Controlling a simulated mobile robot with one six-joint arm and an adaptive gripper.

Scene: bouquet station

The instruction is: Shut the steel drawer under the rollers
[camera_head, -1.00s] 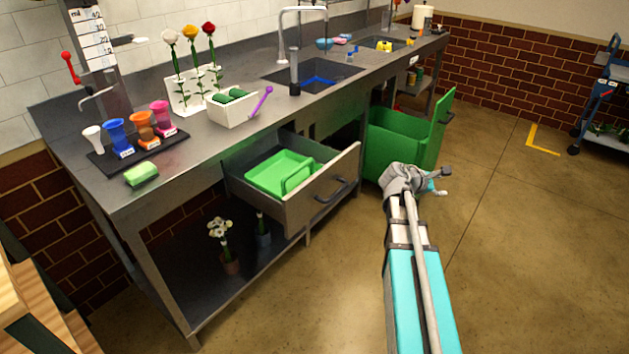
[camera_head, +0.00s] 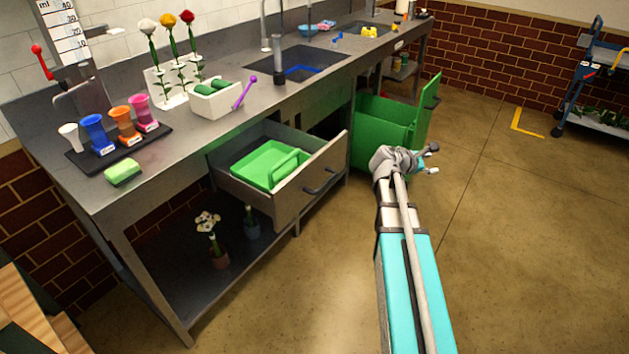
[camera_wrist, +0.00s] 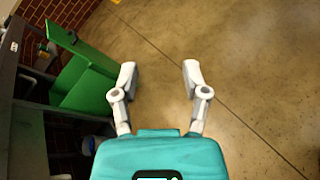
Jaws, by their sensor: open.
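The steel drawer (camera_head: 311,186) under the steel bench top is pulled out, its front panel facing right toward the floor. A dark bar handle (camera_head: 322,181) is on that front. A green tray (camera_head: 262,160) with a raised handle lies inside the drawer. My gripper (camera_head: 430,160) is to the right of the drawer, apart from it, in front of the green bin. In the wrist view my gripper (camera_wrist: 158,78) has its two fingers spread wide, with bare floor between them. The drawer is not clearly seen in the wrist view.
A green bin (camera_head: 385,135) with its lid raised stands right behind the drawer; it also shows in the wrist view (camera_wrist: 85,85). Potted flowers (camera_head: 212,240) stand on the shelf below. A green sponge (camera_head: 123,172) lies on the bench. The floor at right is open.

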